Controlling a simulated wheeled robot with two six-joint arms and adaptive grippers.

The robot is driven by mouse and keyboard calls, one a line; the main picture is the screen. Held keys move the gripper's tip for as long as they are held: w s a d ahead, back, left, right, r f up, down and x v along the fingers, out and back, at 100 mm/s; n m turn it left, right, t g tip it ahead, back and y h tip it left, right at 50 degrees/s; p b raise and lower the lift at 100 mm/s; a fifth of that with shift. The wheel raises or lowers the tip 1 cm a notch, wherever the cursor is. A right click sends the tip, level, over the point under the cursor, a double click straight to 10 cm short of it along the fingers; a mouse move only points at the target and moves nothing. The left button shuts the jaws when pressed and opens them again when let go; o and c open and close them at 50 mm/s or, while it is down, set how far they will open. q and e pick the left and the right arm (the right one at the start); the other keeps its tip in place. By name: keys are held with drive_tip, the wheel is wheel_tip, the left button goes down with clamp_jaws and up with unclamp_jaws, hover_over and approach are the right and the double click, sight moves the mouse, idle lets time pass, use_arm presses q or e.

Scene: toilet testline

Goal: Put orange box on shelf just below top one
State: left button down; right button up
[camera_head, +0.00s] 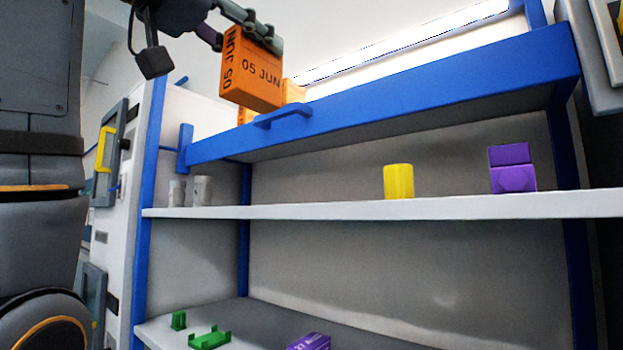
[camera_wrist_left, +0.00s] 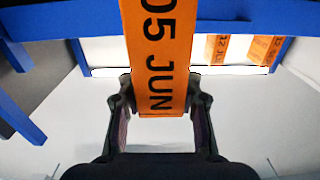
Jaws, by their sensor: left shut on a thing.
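The orange box (camera_head: 251,72), marked "05 JUN", hangs in my left gripper (camera_head: 254,30) at the top of the head view. It is in front of and above the blue top beam. The box also fills the upper middle of the left wrist view (camera_wrist_left: 158,55), between the two fingers of the left gripper (camera_wrist_left: 158,108). The shelf just below the top one (camera_head: 310,211) is a white board with clear stretches. The top shelf's blue front beam (camera_head: 420,95) has a handle. My right gripper is not in view.
The white shelf holds grey cylinders (camera_head: 202,190) at left, a yellow cylinder (camera_head: 398,181) and purple boxes (camera_head: 512,168) at right. Other orange boxes (camera_head: 293,92) stand behind the top beam. Green parts (camera_head: 209,338) and a purple box (camera_head: 309,342) lie on the lower shelf.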

use_arm(q)
drive_tip(key=w+d+f, duration=0.3)
drive_tip(key=f, duration=0.1)
drive_tip(key=w+d+f, duration=0.6)
drive_tip(key=f, duration=0.1)
drive_tip(key=shift+d+f, duration=0.15)
drive_tip(key=shift+f, duration=0.5)
drive_tip(key=shift+w, duration=0.1)
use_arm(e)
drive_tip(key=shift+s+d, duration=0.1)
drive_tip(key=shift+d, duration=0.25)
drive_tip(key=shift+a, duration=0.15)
use_arm(q)
drive_tip(key=shift+s+f, duration=0.15)
drive_tip(key=shift+s, duration=0.05)
drive_tip(key=c, duration=0.9)
unclamp_jaws()
drive_tip(key=shift+w, duration=0.15)
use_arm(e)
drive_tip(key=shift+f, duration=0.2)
